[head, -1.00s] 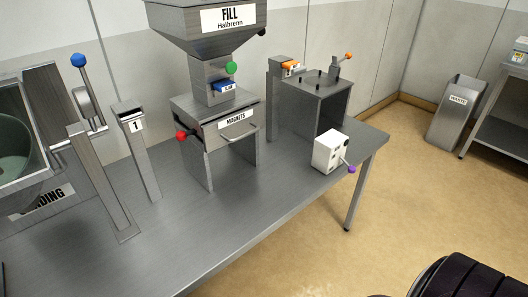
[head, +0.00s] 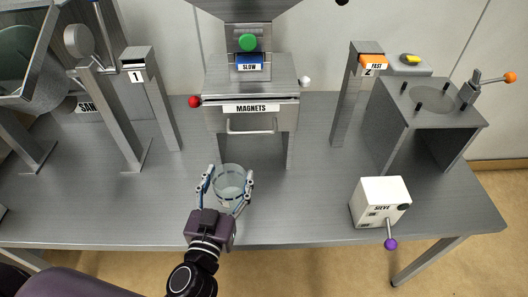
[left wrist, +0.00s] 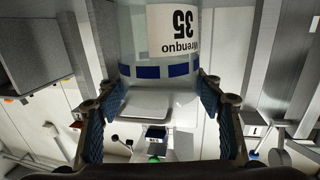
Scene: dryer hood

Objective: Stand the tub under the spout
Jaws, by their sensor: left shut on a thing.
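The tub (head: 230,182) is a clear round vessel in my left gripper (head: 229,175), in front of the gap below the magnet housing. The left gripper is shut on it, one finger on each side. In the left wrist view the tub (left wrist: 160,72) shows a blue band and a label with "35", which appears upside down. Whether its base touches the table cannot be told. The magnet housing (head: 250,112) stands on legs under the filling hopper (head: 255,8). Its spout underside is hidden. My right gripper is not in view.
Post 1 (head: 150,100) stands left of the housing and post 2 (head: 356,105) right. A white sieve box (head: 376,203) with a purple-knobbed lever stands at the table's front right. The table (head: 310,190) is bare between housing and sieve box.

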